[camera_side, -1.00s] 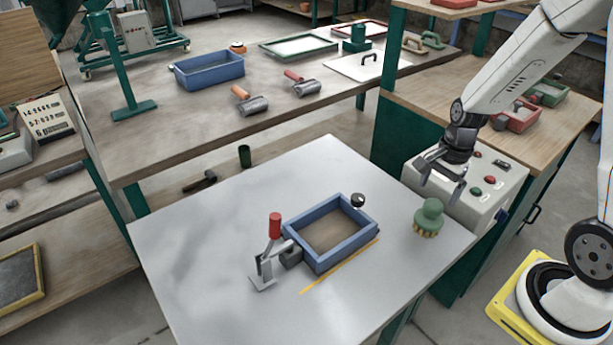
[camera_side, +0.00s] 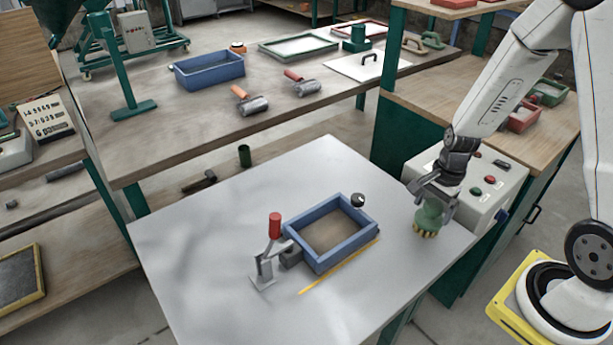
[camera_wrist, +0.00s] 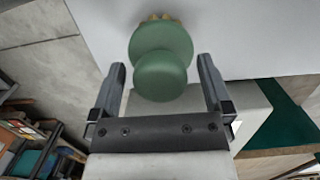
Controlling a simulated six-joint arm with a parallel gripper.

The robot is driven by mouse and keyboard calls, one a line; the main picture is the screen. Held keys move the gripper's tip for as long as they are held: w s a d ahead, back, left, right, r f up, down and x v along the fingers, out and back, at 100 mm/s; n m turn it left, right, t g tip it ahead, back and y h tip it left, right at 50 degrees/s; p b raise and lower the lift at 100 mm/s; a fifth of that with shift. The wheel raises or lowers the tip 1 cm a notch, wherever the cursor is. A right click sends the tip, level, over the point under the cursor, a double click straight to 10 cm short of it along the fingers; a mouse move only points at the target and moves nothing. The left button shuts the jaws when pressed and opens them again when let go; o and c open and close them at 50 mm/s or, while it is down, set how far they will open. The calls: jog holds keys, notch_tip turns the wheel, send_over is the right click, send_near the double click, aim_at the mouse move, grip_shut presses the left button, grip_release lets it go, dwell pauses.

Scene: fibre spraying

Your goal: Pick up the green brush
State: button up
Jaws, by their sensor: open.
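The green brush (camera_side: 428,217) stands upright on its tan bristles near the right edge of the grey table (camera_side: 200,232). It has a round green knob on top. My gripper (camera_side: 434,198) is open and comes down over the knob from above. In the wrist view, the green brush (camera_wrist: 162,62) shows between the two fingers of my gripper (camera_wrist: 160,72), with a gap on each side. The knob lies near the level of the fingertips. The gripper hides part of the brush top in the side view.
A blue tray (camera_side: 373,208) with a toggle clamp (camera_side: 264,268) and its red handle (camera_side: 275,225) sits left of the brush. A small dark knob (camera_side: 358,200) stands by the tray. A control box (camera_side: 507,178) with buttons is close behind my gripper. The table's front is clear.

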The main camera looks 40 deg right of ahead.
dwell(0.5)
grip_shut()
jog(key=shift+r, duration=0.1)
jog(key=shift+r, duration=4.9)
